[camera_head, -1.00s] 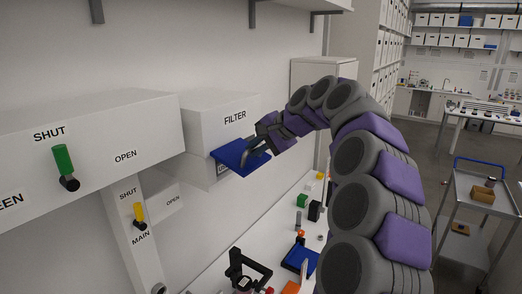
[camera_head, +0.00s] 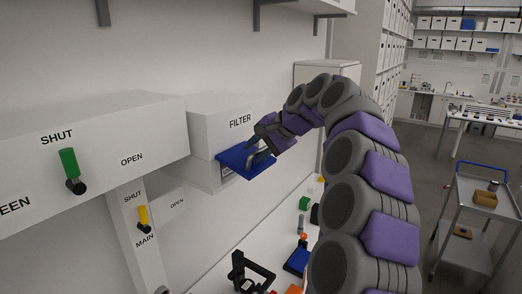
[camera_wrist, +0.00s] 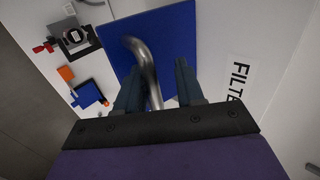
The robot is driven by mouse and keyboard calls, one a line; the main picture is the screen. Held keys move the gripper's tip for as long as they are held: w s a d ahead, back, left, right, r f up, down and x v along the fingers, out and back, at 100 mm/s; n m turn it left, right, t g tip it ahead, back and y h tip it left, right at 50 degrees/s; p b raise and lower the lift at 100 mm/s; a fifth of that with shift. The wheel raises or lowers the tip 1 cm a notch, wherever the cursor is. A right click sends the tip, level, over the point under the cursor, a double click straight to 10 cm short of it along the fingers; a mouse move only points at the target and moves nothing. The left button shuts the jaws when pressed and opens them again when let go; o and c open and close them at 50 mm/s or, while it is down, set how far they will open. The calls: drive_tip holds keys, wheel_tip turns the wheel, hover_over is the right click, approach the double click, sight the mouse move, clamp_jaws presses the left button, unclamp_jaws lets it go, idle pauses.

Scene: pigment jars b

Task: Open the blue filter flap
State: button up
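The blue filter flap (camera_head: 234,160) is a flat plate at the lower front of the white box marked FILTER (camera_head: 222,128). It sticks out from the box, nearly level, in the head view. In the wrist view the flap (camera_wrist: 174,38) lies beyond my fingertips. Its bent metal handle (camera_wrist: 145,62) reaches between my fingers, closer to the left finger. My gripper (camera_wrist: 160,78) is open around the handle, with a gap on the right finger's side. In the head view my gripper (camera_head: 264,150) is at the flap's right side, and its fingers partly hide the handle.
A green lever (camera_head: 69,163) and a yellow lever (camera_head: 143,215) with SHUT and OPEN labels are on the left. A white bench (camera_head: 228,268) below holds a black stand (camera_head: 240,268) and several small items. A trolley (camera_head: 478,205) stands at the right.

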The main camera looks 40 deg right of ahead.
drive_tip(key=shift+r, duration=0.1)
drive_tip(key=shift+s+d+r, duration=0.25)
drive_tip(key=shift+d, duration=0.05)
drive_tip(key=v, duration=1.1)
drive_tip(key=shift+a, duration=0.15)
